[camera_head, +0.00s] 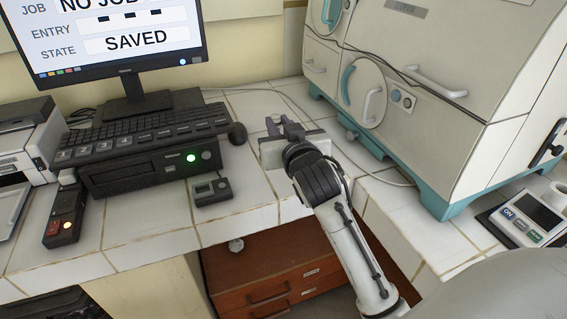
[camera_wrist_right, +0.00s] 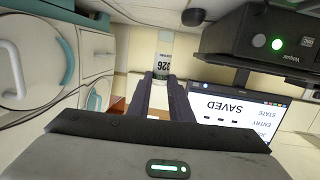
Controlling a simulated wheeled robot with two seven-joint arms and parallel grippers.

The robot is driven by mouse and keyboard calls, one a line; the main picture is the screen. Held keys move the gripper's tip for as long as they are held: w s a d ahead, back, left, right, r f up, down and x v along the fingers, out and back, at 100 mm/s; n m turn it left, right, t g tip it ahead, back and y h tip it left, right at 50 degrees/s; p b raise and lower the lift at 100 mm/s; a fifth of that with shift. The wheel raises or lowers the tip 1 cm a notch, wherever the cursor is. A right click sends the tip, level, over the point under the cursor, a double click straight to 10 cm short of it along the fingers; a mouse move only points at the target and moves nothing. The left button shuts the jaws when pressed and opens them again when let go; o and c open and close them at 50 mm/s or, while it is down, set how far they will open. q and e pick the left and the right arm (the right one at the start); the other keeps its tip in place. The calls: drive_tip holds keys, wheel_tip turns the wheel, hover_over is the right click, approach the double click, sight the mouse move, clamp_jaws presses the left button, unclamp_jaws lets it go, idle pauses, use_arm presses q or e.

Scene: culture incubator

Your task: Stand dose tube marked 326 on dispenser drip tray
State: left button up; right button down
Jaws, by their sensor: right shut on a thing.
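In the right wrist view, a clear tube with a pale label (camera_wrist_right: 163,65) sits at the tips of my right gripper (camera_wrist_right: 164,80). Its number appears turned over and looks like 326. The dark fingers are shut on it. In the head view my right gripper (camera_head: 284,126) is above the tiled bench, right of the mouse; the tube cannot be made out clearly there. I cannot identify a dispenser drip tray in either view. My left gripper is not in view.
A large white and teal cabinet (camera_head: 430,85) stands on the right. A monitor (camera_head: 110,40), keyboard (camera_head: 130,138), black box (camera_head: 150,168) and mouse (camera_head: 237,133) are on the left. A small grey device (camera_head: 212,191) lies near the bench edge. A thin cable crosses the bench.

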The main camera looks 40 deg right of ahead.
wheel_tip(320, 180, down, 8)
drive_tip(key=shift+b, duration=0.45)
drive_tip(key=shift+f, duration=0.15)
drive_tip(key=c, duration=1.6)
unclamp_jaws()
